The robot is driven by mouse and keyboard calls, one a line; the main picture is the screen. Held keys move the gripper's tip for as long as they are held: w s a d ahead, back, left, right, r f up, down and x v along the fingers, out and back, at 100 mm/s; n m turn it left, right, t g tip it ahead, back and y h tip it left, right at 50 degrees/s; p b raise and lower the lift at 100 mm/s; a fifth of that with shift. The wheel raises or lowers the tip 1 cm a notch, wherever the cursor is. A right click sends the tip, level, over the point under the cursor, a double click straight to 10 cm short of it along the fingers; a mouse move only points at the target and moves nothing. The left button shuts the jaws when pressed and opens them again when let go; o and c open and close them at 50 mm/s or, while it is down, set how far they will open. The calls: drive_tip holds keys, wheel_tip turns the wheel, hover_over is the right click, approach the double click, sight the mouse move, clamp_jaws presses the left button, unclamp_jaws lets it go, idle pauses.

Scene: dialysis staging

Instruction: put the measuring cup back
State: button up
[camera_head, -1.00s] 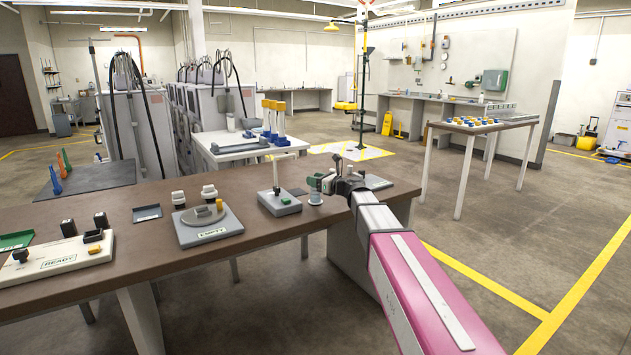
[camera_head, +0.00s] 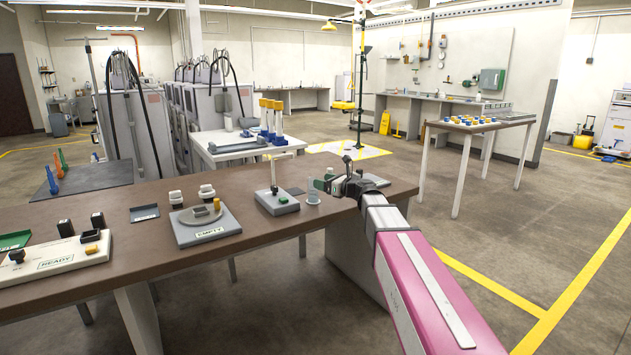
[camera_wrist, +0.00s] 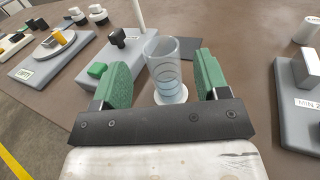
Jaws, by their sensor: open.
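The measuring cup (camera_wrist: 163,68) is a clear, ribbed cylinder standing upright on a white disc (camera_wrist: 172,97) on the brown table in the wrist view. My gripper (camera_wrist: 160,78) is open, with one green finger on each side of the cup. Gaps show between the cup and both fingers; I cannot tell how far it lies between them. In the head view the cup (camera_head: 313,192) shows small and pale at the left of my gripper (camera_head: 327,178).
A grey stand with a white post (camera_head: 277,200) is close left of the cup. A grey labelled block (camera_wrist: 300,100) is on the right in the wrist view. The grey "EMPTY" base (camera_head: 206,227) and the white "READY" panel (camera_head: 58,262) lie further left. Bare tabletop (camera_wrist: 232,75) shows right of the cup.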

drive_tip(key=v, duration=0.6)
drive_tip(key=shift+s+d, duration=0.2)
drive_tip(key=shift+d, duration=0.15)
drive_tip(key=shift+s, duration=0.15)
